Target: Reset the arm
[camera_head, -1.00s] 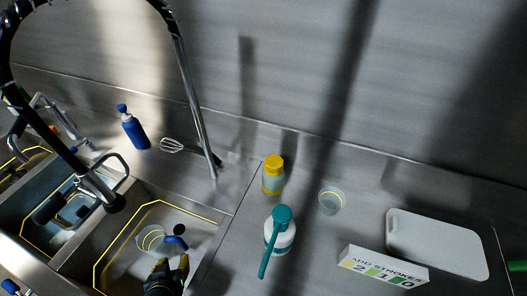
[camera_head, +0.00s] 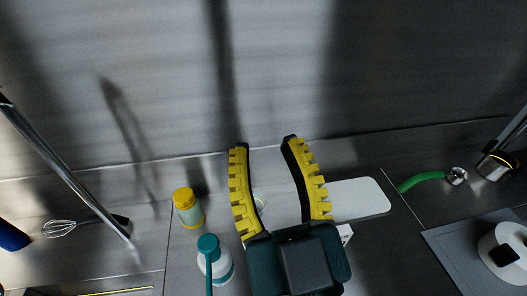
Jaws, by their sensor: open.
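My gripper (camera_head: 265,145) is large in the middle of the head view, pointing up toward the back wall. Its two yellow ridged fingers are spread wide apart, with nothing held between them.
A yellow-capped bottle (camera_head: 187,209) and a teal-topped pump bottle (camera_head: 215,262) stand left of my gripper. A white cutting board (camera_head: 357,198) lies to the right. Further right are a green-handled tool (camera_head: 421,181) and a grey mat (camera_head: 455,246). A whisk (camera_head: 62,229) lies left.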

